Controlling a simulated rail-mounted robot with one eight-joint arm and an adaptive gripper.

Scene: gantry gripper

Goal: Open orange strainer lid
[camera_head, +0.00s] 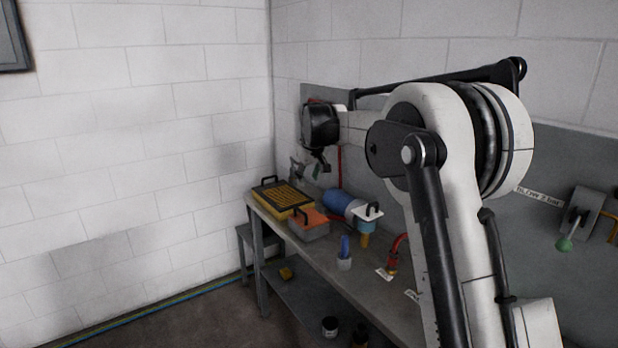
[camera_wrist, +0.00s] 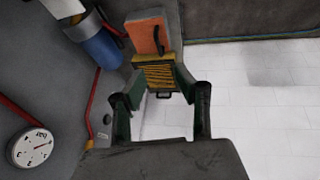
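The orange lid (camera_head: 310,217) sits on a grey box-shaped strainer on the workbench, with a dark handle on top. In the wrist view the orange lid (camera_wrist: 146,36) is at the top centre, beyond the fingertips, its dark handle at its right side. My gripper (camera_head: 320,161) is above the far part of the bench, in front of the back wall panel. In the wrist view my gripper (camera_wrist: 159,86) has its two green-padded fingers spread apart, with nothing held between them. It is apart from the lid.
A yellow slatted box (camera_head: 281,197) with a dark handle stands beside the strainer at the bench's far end. A blue cylinder (camera_head: 341,203), a white-topped container (camera_head: 368,214) and a red pipe (camera_head: 396,246) stand nearby. A round gauge (camera_wrist: 32,147) shows in the wrist view.

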